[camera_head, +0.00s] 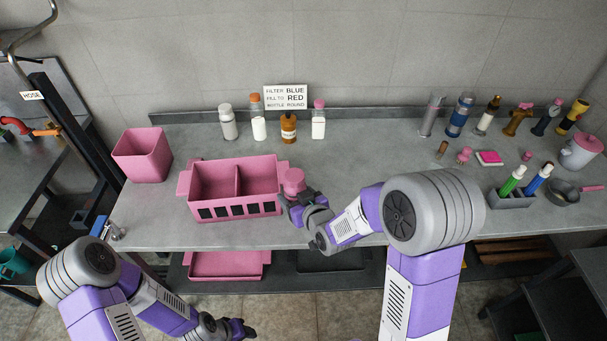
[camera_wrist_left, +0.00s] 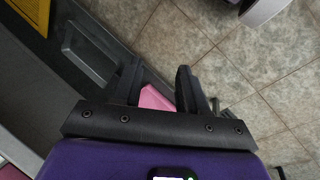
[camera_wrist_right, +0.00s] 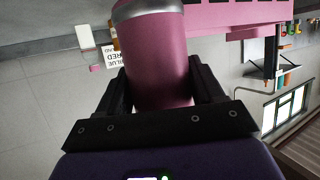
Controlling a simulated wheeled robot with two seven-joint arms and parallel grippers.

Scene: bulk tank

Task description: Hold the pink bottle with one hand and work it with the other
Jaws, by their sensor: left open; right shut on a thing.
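The pink bottle (camera_head: 292,181) shows as a pink round shape just right of the pink divided bin. My right gripper (camera_head: 297,207) is shut on it. In the right wrist view the bottle (camera_wrist_right: 158,60) is a smooth pink cylinder with a grey metallic band, between the two fingers; its far end is cut off by the frame. My left gripper (camera_head: 238,328) is low in front of the bench, away from the bottle. In the left wrist view its fingers (camera_wrist_left: 160,90) are apart, with no object held between them.
The pink divided bin (camera_head: 283,205) stands on the bench, left of the bottle. A pink tub (camera_head: 142,155) is at the left. Several bottles (camera_head: 289,127) line the back below a sign (camera_head: 286,97). Small items and a pen holder (camera_head: 512,200) stand at the right.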

